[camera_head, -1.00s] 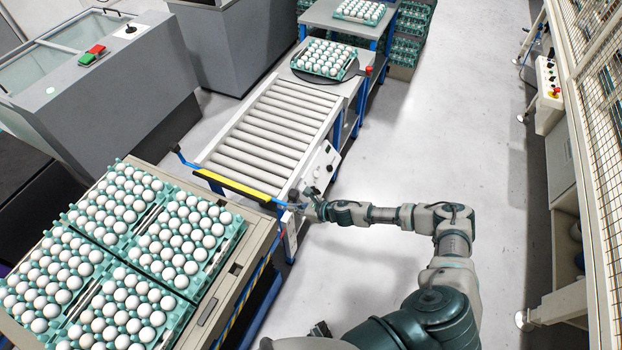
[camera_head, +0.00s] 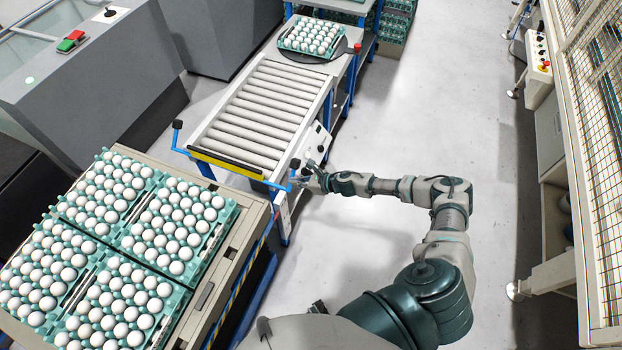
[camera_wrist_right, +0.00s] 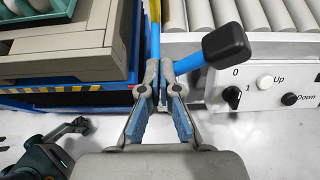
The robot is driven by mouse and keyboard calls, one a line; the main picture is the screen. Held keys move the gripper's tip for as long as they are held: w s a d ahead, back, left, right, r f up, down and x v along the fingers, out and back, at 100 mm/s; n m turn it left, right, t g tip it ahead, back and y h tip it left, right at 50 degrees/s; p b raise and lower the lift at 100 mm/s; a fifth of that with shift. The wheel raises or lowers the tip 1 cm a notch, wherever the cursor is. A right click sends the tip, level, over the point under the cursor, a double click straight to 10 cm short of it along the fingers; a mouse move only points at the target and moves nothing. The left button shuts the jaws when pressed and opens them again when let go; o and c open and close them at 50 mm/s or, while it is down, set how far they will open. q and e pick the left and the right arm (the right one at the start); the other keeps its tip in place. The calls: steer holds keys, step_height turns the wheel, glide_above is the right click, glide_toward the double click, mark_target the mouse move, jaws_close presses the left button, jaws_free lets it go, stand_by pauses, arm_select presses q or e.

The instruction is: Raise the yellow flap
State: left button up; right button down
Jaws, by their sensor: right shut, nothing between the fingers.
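The yellow flap (camera_head: 228,165) spans the near end of the roller conveyor. Blue levers with black knobs stand up at both its ends, the left knob (camera_head: 178,124) and the right knob (camera_head: 295,163). My right gripper (camera_head: 308,178) is at the flap's right end, beside the right lever. In the right wrist view, my gripper (camera_wrist_right: 160,82) is shut and empty, with its fingertips close against the blue lever (camera_wrist_right: 188,64); contact is hard to tell. The black knob (camera_wrist_right: 226,45) lies to its right, and the yellow edge (camera_wrist_right: 155,30) runs ahead. My left gripper is not in view.
The roller conveyor (camera_head: 262,108) is bare, with an egg tray (camera_head: 312,38) at its far end. A table (camera_head: 218,275) holding several egg trays stands just left of my arm. A control panel (camera_wrist_right: 262,92) is close right of the gripper. Floor to the right is clear.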

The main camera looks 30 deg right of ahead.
steer(key=s+d+b, duration=0.2)
steer(key=s+d, duration=0.1)
steer(key=s, duration=0.4)
steer(key=shift+s+d, duration=0.2)
steer(key=shift+d, duration=0.2)
